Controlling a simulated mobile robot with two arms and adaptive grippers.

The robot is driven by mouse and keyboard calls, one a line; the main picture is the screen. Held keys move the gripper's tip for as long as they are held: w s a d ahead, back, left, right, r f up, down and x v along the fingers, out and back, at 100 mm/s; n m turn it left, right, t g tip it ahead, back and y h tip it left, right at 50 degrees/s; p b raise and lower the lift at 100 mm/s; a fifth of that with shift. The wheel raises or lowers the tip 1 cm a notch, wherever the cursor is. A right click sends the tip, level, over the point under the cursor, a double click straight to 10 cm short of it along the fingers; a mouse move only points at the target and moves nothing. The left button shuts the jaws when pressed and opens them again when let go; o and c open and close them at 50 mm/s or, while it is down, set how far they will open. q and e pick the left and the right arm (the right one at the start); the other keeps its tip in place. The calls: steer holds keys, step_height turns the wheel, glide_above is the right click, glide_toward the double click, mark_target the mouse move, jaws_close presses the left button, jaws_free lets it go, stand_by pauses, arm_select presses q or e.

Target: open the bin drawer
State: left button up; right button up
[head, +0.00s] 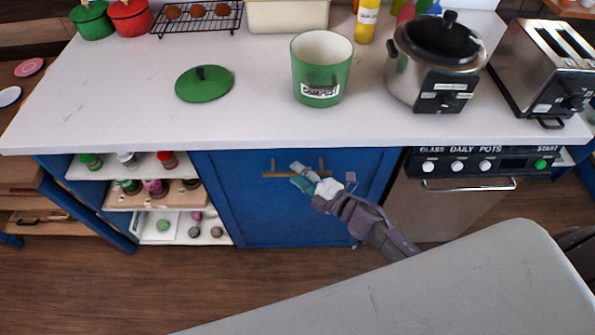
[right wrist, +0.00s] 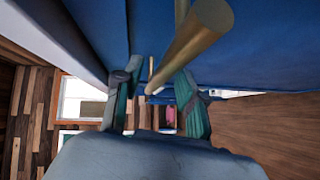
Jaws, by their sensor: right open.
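The bin drawer is a closed-looking blue front (head: 235,212) under the white counter in the head view, with a brass bar handle (head: 270,175) near its top. My right gripper (head: 299,177) is at the middle of this handle, its fingers open. In the right wrist view, the brass bar (right wrist: 198,40) runs between the open fingers of my right gripper (right wrist: 157,95). Whether a finger touches the bar I cannot tell. My left gripper is not in view.
Open shelves with jars (head: 160,190) are left of the blue front, and an oven (head: 455,205) with a bar handle is right. The counter (head: 130,110) overhangs above, holding a green canister (head: 321,70). A pale surface (head: 440,285) lies in the foreground. Wooden floor shows at left.

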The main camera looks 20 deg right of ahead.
steer(key=shift+w+a+f, duration=0.1)
steer(key=shift+w+a, duration=0.15)
steer(key=shift+w, duration=0.15)
jaws_close()
